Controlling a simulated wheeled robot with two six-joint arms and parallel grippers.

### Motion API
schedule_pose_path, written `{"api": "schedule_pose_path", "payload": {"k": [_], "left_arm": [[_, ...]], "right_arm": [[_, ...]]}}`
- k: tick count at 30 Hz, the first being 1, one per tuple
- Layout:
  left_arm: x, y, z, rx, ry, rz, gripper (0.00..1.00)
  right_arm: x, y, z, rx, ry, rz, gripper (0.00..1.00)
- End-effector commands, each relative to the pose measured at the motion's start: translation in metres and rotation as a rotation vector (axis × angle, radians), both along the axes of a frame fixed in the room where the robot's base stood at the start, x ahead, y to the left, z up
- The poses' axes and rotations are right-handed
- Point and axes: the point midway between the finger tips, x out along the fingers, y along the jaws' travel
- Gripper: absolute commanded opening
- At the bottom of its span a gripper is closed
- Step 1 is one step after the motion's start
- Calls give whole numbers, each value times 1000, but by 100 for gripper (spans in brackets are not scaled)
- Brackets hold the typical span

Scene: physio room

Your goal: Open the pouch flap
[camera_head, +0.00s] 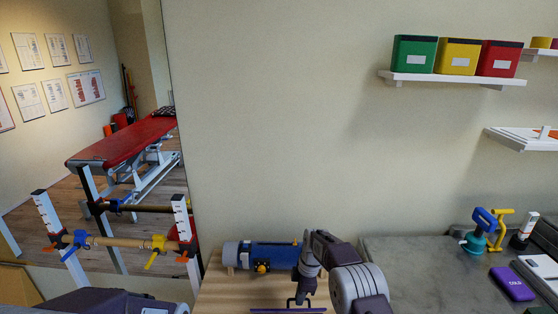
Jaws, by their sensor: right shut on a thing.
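A thin purple strip (289,310) shows at the bottom edge of the head view, on the light wooden surface; it looks like part of the pouch, and the rest is cut off by the frame. A thin dark bracket (290,303) stands just above it, seemingly the flap's edge or pull. My right gripper (303,297) points down at this bracket and is shut on it, as far as the small view tells. My left arm (110,301) shows at the bottom left; its gripper is out of view.
A blue roll (270,255) with grey ends lies behind my right gripper on the wooden surface (228,290). A grey counter (415,270) at the right holds a purple cold pack (512,283) and a teal-and-blue clamp-like item (476,240). A red treatment table (125,143) shows at the left.

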Motion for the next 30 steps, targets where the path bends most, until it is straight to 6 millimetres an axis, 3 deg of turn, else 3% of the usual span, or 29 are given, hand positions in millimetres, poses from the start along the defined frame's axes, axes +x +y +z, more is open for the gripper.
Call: {"api": "schedule_pose_path", "payload": {"k": [29,30], "left_arm": [[0,0,-12,0,0,0,31],[0,0,-12,0,0,0,31]], "right_arm": [[19,-1,-9,-1,1,-1,0],[19,0,-9,-1,1,0,12]]}}
